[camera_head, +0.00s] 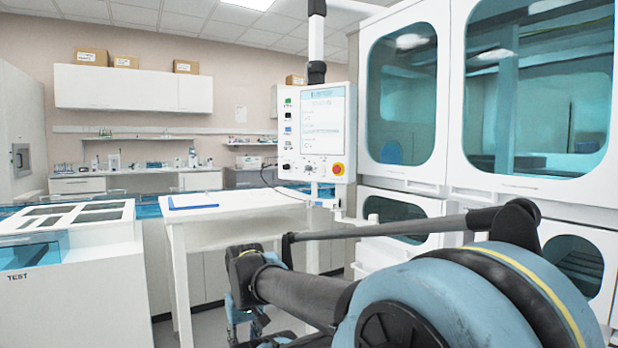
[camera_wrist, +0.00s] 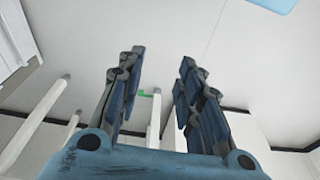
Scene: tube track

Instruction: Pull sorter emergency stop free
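The emergency stop (camera_head: 338,169) is a red button on a yellow base. It sits at the lower right corner of a white control panel (camera_head: 316,130) that hangs from a pole in the head view. My gripper (camera_head: 245,310) is low in the head view, below the panel and well apart from it, partly hidden by my arm. In the wrist view my gripper (camera_wrist: 157,92) has its two blue fingers spread apart with nothing between them. The emergency stop does not show in the wrist view.
A white table (camera_head: 230,230) with a blue clipboard (camera_head: 193,202) stands left of my arm. A white machine (camera_head: 70,240) marked TEST is at the far left. A large white cabinet with teal windows (camera_head: 400,95) fills the right. Open air lies before the panel.

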